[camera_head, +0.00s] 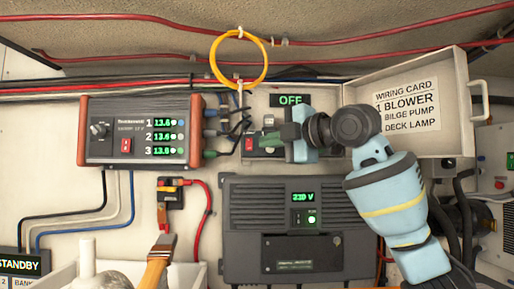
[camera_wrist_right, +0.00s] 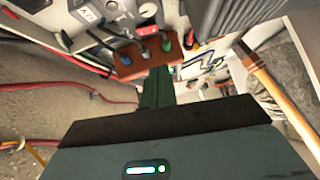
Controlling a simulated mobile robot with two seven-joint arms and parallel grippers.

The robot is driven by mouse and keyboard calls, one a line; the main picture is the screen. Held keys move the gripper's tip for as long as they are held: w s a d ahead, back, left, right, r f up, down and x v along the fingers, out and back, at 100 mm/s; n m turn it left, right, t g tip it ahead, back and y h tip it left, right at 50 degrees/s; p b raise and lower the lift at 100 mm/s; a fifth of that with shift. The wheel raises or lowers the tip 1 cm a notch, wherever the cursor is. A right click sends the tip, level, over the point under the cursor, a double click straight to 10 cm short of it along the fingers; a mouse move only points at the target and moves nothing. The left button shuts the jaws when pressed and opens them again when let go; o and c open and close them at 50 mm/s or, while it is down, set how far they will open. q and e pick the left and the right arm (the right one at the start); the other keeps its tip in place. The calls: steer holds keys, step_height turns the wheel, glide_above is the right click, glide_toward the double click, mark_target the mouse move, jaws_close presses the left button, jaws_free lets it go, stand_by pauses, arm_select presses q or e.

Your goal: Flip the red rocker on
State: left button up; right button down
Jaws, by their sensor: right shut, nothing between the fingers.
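A small switch panel is on the wall under a display reading OFF (camera_head: 291,100). A red rocker (camera_head: 249,144) shows at the panel's left end, and a smaller red spot shows just above my fingers. My right gripper (camera_head: 284,137) is shut and empty in front of this panel, hiding its middle and right part. I cannot tell whether its fingertips touch anything. Its dark green fingers (camera_wrist_right: 156,88) also show in the right wrist view. A red switch (camera_head: 126,145) also sits on the orange-ended power unit (camera_head: 108,112) to the left. My left gripper is not in view.
An open lid with a wiring card (camera_head: 406,104) is right of the panel, behind my right arm. A dark inverter box (camera_head: 260,216) reading 230 V is below. A yellow cable loop (camera_head: 213,65) hangs above. A wooden-handled tool (camera_head: 156,264) stands at lower left.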

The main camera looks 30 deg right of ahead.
mark_target(249, 144)
steer(key=w, duration=0.5)
steer(key=shift+w+a+f, duration=0.25)
steer(key=shift+f, duration=0.05)
steer(key=shift+w+d+f, duration=0.1)
steer(key=shift+w+d, duration=0.4)
steer(key=shift+w, duration=0.3)
